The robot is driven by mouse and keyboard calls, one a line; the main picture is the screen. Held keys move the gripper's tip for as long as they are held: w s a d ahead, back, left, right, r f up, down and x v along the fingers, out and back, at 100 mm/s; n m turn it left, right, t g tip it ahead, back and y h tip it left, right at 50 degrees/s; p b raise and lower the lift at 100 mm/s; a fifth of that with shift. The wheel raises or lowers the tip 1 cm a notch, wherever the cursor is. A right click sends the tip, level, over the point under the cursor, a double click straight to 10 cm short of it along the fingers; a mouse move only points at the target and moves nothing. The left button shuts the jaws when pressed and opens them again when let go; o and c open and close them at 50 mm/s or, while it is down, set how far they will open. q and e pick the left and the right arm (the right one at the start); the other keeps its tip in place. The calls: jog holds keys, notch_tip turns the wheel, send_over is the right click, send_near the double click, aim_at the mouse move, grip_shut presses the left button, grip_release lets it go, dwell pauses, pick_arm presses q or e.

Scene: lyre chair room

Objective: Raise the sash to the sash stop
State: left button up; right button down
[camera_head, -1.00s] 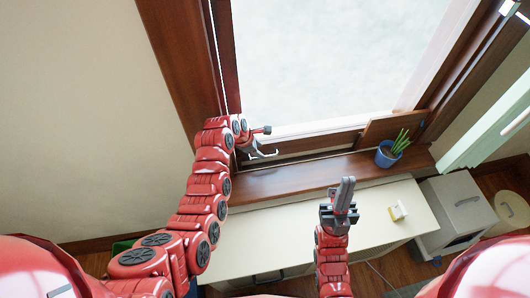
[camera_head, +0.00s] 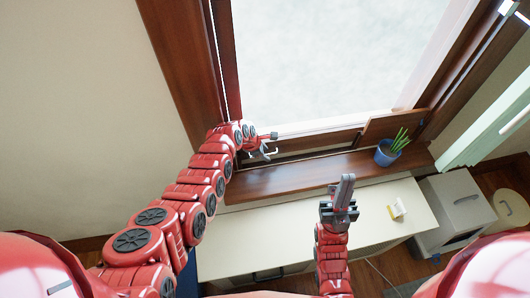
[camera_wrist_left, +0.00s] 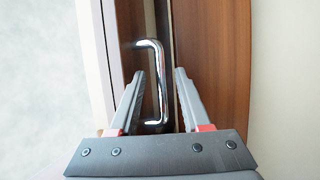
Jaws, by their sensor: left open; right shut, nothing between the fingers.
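The window sash fills the upper middle of the head view, with pale glass and a brown lower rail (camera_head: 318,144) close above the brown sill (camera_head: 300,172). A chrome handle (camera_wrist_left: 161,85) on the brown rail shows in the left wrist view. My left gripper (camera_head: 270,146) is at the left part of the lower rail. In the left wrist view its open fingers (camera_wrist_left: 160,74) stand on either side of the handle bar, not closed on it. My right gripper (camera_head: 345,180) is shut and empty, pointing up before the sill. I cannot make out the sash stop.
A blue pot with a green plant (camera_head: 388,153) stands on the sill at the right, by a tilted brown board (camera_head: 388,126). A cream cabinet top (camera_head: 270,232) lies below the sill, bearing a small white and yellow object (camera_head: 397,208). A grey box (camera_head: 452,205) stands at the right.

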pick_arm(q)
grip_shut()
dwell(1.4)
